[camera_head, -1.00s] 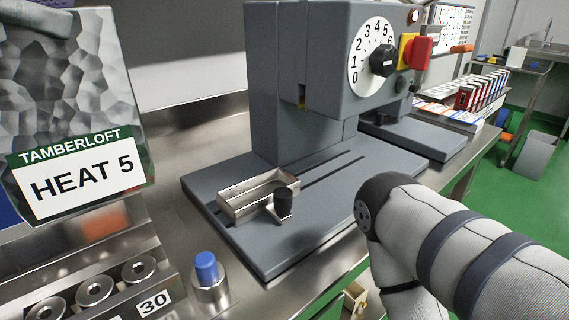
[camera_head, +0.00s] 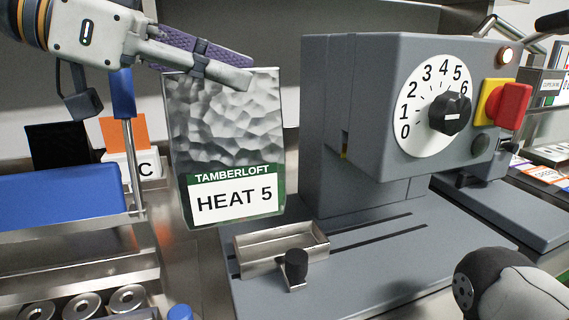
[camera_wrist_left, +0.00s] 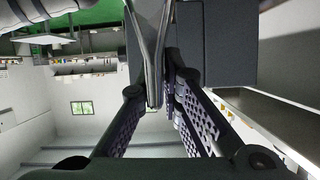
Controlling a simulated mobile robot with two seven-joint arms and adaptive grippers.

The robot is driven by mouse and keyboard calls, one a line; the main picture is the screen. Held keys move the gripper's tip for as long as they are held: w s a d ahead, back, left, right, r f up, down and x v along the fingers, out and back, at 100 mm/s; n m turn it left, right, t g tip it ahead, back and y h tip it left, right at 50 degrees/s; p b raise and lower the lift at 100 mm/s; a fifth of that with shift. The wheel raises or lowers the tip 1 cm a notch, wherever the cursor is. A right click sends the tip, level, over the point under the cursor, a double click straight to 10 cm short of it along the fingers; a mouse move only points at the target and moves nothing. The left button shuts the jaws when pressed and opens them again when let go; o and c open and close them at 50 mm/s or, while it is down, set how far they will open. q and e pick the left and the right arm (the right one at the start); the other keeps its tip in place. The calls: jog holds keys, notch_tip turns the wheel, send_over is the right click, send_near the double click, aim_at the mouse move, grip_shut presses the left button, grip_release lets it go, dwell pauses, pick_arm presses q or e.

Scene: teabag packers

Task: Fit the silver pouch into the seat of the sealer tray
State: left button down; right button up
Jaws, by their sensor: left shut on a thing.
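The silver pouch (camera_head: 226,118) hangs upright, with a green and white label reading "TAMBERLOFT HEAT 5" at its lower end. My left gripper (camera_head: 205,68) is shut on its top edge. In the left wrist view the pouch (camera_wrist_left: 153,60) shows nearly edge-on between the fingers (camera_wrist_left: 165,95). The sealer tray (camera_head: 318,246) is a shallow open metal box with a black knob (camera_head: 296,263) at its front. It sits on the sealer's grey base. In the head view the pouch's lower edge is above and left of the tray. My right gripper is out of view.
The grey sealer (camera_head: 350,150) stands behind and right of the tray, with a dial (camera_head: 425,105) and red button (camera_head: 512,104). A blue block (camera_head: 60,197) and metal rollers (camera_head: 82,308) are at the left. My right arm shows at lower right.

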aim_at(183, 121)
pick_arm(q)
jog(key=w+d+f, duration=0.1)
jog(key=f, duration=0.1)
jog(key=w+d+f, duration=0.1)
jog(key=d+f, duration=0.1)
jog(key=w+d+f, duration=0.1)
jog(key=d+f, duration=0.1)
jog(key=shift+w+d+f+b, duration=0.15)
jog(key=shift+w+f+b, duration=0.05)
jog(key=shift+w+b, duration=0.15)
jog(key=shift+w+d+f, duration=0.1)
jog(key=shift+d+f, duration=0.05)
jog(key=shift+f, duration=1.6)
jog(key=c, duration=1.8)
grip_release()
jog(key=shift+o, duration=0.2)
jog(key=v, duration=1.2)
